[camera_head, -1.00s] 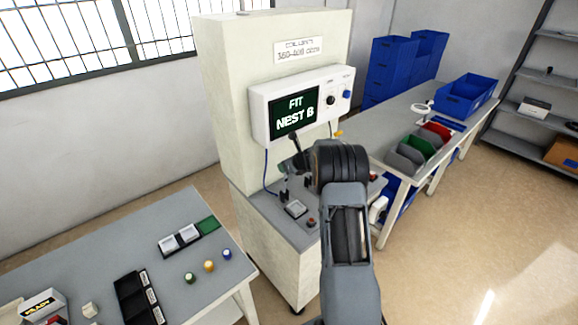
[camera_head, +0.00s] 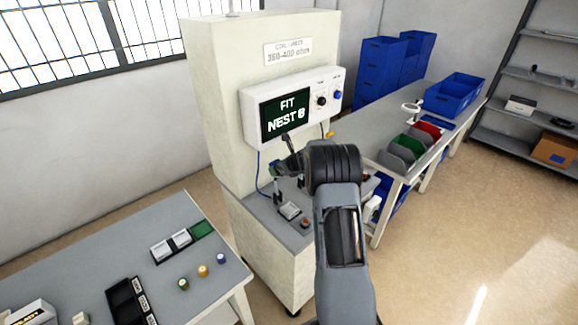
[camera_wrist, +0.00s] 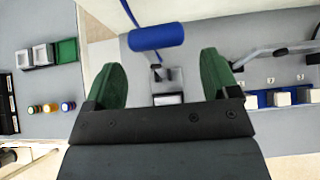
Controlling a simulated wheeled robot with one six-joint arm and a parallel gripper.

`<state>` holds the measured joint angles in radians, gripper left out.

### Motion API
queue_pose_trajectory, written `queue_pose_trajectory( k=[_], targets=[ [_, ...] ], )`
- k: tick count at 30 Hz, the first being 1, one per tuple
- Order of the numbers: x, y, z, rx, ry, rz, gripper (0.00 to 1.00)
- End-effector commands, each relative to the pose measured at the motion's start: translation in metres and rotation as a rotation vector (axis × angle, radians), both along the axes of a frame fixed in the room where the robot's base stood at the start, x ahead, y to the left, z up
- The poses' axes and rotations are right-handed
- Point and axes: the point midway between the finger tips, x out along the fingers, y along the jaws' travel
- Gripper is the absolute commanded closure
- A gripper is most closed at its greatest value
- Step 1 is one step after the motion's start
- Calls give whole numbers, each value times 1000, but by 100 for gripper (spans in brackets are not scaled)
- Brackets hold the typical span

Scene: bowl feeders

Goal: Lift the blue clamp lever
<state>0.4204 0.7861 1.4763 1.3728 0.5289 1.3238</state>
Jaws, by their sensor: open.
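The blue clamp lever shows in the wrist view as a thick blue cylindrical handle (camera_wrist: 156,37) on a thin metal arm. It lies just beyond my open fingertips, roughly centred across the gap. My gripper (camera_wrist: 162,72) has two green fingers spread wide with nothing between them. Behind the gap are a small metal fixture and a pale square block (camera_wrist: 168,98). In the head view my dark wrist covers much of the machine's bench, and I cannot clearly make out the blue handle there.
The machine's display (camera_head: 287,112) reads FIT and what looks like NEST B. A second lever (camera_wrist: 285,50) with a dark tip stands at right in the wrist view, above a row of white blocks (camera_wrist: 283,97). A table (camera_head: 90,262) with trays and coloured pots is at left.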

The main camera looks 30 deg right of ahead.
Motion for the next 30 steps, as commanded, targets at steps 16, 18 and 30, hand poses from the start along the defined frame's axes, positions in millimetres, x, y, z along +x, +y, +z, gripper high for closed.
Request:
queue_pose_trajectory(
  k=[16, 18, 30],
  targets=[
    [-77, -21, 63, -2, -2, -1, 19],
    [-84, -23, 69, -1, 0, -1, 19],
    [-98, -26, 80, 0, 1, 1, 19]
  ],
)
